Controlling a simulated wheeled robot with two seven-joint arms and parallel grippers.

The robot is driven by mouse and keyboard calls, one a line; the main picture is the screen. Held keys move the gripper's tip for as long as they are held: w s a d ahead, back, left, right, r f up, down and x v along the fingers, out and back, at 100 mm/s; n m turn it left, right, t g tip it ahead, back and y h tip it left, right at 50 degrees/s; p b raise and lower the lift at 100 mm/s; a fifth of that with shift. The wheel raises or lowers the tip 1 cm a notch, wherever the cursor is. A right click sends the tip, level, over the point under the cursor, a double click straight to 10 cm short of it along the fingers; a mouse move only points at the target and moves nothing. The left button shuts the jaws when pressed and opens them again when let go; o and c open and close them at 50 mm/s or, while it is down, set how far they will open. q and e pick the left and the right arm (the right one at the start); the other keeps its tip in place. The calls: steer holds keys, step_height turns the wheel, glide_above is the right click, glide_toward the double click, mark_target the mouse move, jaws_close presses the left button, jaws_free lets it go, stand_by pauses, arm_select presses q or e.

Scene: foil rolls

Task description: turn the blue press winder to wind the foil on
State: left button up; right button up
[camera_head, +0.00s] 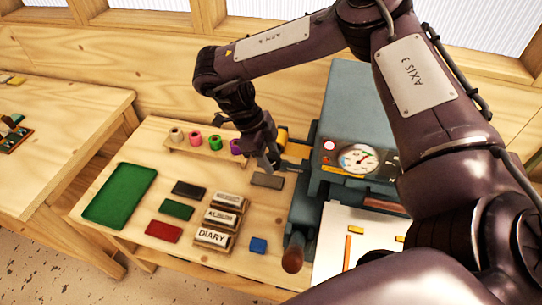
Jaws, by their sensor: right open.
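The blue-grey press (352,105) stands at the right of the table, with a round gauge on its front. A yellow-gold roll (283,137) sits at its left side, partly behind my gripper. The winder itself is hard to make out; small dark parts at the press's left side are close to my fingertips. My right gripper (271,161) reaches down just left of the press, beside the gold roll. It is open, and I cannot tell whether it touches anything. My left gripper is not in view.
A wooden rack (213,156) holds several coloured rolls left of my gripper. Stamp blocks (213,238), small coloured blocks and a green tray (120,196) lie on the table. A lever with a brown handle (293,254) hangs at the press's front left.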

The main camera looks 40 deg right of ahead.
steer(key=shift+d+f, duration=0.35)
steer(key=shift+f, duration=0.25)
steer(key=shift+s+a+r, duration=0.1)
jaws_close()
steer(key=shift+y, duration=0.3)
